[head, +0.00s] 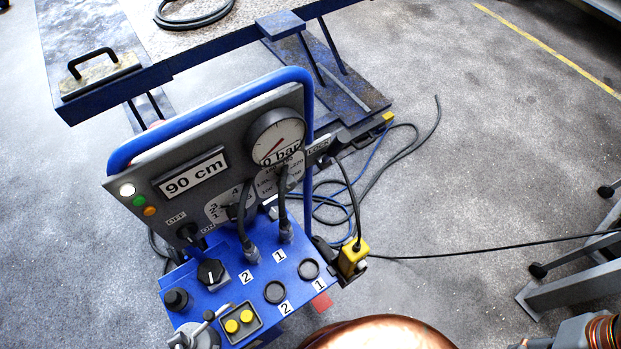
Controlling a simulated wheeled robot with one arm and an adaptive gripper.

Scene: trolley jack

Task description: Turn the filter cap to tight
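A blue and grey control console (215,160) stands in the middle of the head view. No part on it is labelled as a filter cap. A small black round knob or cap (176,300) sits at the lower left of its blue deck and may be the filter cap; I cannot tell whether it is tight. Beside it is a black pointed selector knob (210,272). Two dark round ports (274,292) are on the deck, numbered 2 and 1. A grey lever part (200,335) is at the bottom edge, partly cut off. My gripper is not in view.
The panel has a "90 cm" display (190,173), a gauge (277,138) and hoses. A yellow plug (353,257) is at its right edge. A copper dome (380,335) is at the bottom. Cables (400,150) lie on the floor. A blue lift table (160,65) stands behind.

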